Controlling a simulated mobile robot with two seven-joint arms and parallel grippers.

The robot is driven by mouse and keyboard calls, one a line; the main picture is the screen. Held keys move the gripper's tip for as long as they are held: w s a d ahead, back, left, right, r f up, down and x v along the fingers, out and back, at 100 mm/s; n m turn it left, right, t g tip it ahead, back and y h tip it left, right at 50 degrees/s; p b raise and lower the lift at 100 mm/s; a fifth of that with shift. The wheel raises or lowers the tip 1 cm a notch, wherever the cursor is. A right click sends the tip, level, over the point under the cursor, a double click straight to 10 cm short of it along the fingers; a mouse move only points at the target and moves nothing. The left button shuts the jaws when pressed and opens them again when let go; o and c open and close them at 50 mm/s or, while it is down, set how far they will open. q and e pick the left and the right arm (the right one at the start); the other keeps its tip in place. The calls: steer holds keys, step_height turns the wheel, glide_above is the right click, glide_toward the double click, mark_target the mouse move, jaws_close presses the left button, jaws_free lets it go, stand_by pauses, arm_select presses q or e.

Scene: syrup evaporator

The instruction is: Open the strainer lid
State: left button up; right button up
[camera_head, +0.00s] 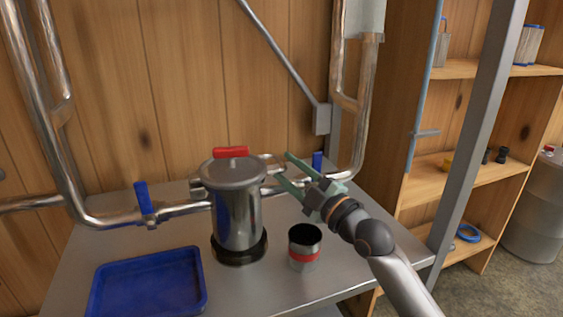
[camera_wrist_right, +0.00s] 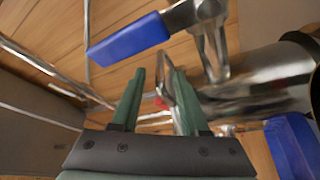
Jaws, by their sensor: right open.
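The metal strainer (camera_head: 238,222) stands upright on the table in a black base ring. Its round lid (camera_head: 232,174) lies flat on top and looks shut. A metal loop shows at the lid's right side, and in the wrist view a bent metal loop (camera_wrist_right: 164,84) appears around the gap between my fingers. My right gripper (camera_head: 284,168) is open, just right of the lid, with its green fingers pointing left. It also shows in the right wrist view (camera_wrist_right: 158,72), empty. I cannot tell whether a finger touches the loop. My left gripper is not in view.
Blue valve handles stand on the pipe left (camera_head: 144,198) and right (camera_head: 317,160) of the strainer; a red handle (camera_head: 231,152) is behind the lid. A blue tray (camera_head: 150,283) and a red-banded cup (camera_head: 304,248) stand in front. Shelves (camera_head: 450,178) are at right.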

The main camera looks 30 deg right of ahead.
steer(key=shift+x, duration=1.25)
jaws_close()
steer(key=shift+r, duration=0.1)
stand_by(0.5)
